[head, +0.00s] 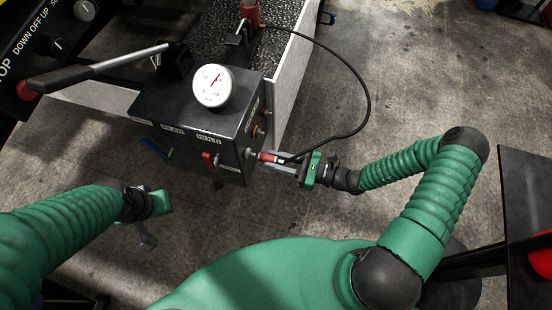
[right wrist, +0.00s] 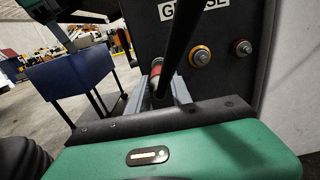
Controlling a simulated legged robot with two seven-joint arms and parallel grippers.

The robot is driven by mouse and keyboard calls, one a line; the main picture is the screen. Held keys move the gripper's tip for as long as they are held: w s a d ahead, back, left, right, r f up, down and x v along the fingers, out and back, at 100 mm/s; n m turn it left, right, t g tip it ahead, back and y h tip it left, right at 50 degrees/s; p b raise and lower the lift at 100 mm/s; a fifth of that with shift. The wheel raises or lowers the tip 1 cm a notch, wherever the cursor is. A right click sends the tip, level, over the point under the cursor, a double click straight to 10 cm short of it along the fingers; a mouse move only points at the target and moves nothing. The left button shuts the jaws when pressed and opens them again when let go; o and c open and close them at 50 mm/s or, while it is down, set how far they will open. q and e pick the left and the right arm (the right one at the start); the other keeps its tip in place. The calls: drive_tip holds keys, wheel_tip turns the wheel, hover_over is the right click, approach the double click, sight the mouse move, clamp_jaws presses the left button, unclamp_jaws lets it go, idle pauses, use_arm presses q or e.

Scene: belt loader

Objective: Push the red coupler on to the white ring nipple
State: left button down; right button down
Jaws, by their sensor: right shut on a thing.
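The red coupler (head: 268,157) is between the fingers of my right gripper (head: 280,164), at the side of the black box (head: 190,110). It points left toward a small pale fitting (head: 249,153), which seems to be the white ring nipple; its ring is not clear. I cannot tell whether coupler and nipple touch. In the right wrist view the red coupler (right wrist: 156,68) shows between the fingers, partly behind the black hose, and the nipple is hidden. My left gripper (head: 148,222) hangs empty over the floor, left of the box; its opening is unclear.
An orange ring nipple (right wrist: 200,57) and a red ring nipple (right wrist: 242,47) sit on the same panel. The black hose (head: 365,85) loops from the coupler to the back. The box carries a gauge (head: 212,85), a long lever (head: 100,68) and a red handle (head: 208,158).

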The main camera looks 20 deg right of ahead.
drive_tip(key=shift+x, duration=1.25)
drive_tip(key=c, duration=1.1)
unclamp_jaws()
drive_tip(key=p+v, duration=0.1)
drive_tip(key=v, duration=1.6)
drive_tip(key=shift+f, duration=0.1)
